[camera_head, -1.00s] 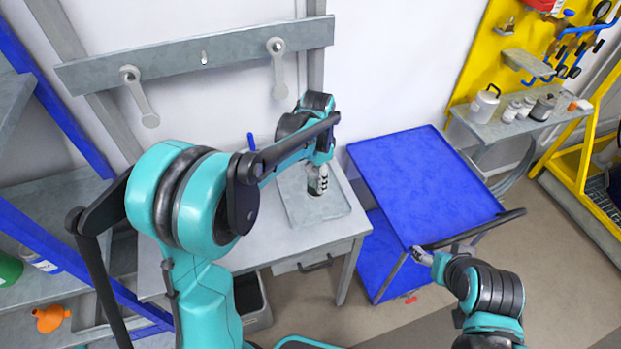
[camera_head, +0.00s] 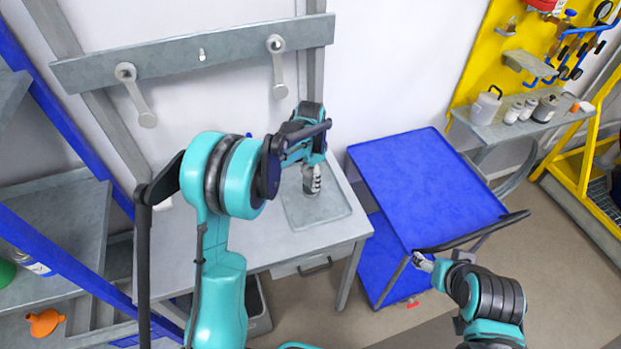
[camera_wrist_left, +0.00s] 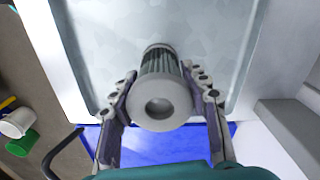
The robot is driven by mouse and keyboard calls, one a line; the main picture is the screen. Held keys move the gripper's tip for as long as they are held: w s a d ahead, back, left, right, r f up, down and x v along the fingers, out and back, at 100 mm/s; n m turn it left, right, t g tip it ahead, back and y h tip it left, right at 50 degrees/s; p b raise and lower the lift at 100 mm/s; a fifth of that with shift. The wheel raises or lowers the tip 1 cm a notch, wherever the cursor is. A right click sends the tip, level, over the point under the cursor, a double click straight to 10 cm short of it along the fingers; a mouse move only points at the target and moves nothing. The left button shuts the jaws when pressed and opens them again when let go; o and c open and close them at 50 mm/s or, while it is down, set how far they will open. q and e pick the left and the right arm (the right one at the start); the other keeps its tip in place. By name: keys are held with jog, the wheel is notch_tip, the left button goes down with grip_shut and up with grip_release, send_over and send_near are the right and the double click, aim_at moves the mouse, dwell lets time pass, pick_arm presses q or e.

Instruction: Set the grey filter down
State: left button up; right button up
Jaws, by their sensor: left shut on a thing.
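The grey filter (camera_wrist_left: 160,90) is a ribbed cylinder with a pale end cap that has a round recess. In the left wrist view it sits between the two fingers of my left gripper (camera_wrist_left: 163,108), which is shut on it. In the head view my left gripper (camera_head: 312,182) is over the grey tray (camera_head: 330,212) on the grey table (camera_head: 265,245); the filter is hardly distinguishable there. I cannot tell whether the filter touches the tray. My right gripper (camera_head: 424,262) is by the blue cart's handle, and its jaws are too small to judge.
A blue cart (camera_head: 420,180) with an empty top stands to the right of the table. A grey rail with hanging levers (camera_head: 278,65) is on the wall behind. A shelf (camera_head: 510,125) with a white jug (camera_head: 485,108) and small jars is at the right.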

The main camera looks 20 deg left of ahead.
pick_arm(q)
jog(key=o, duration=0.7)
jog(key=shift+f, duration=0.2)
jog(key=o, duration=0.5)
jog(key=shift+c, duration=0.2)
jog(key=shift+r, duration=0.2)
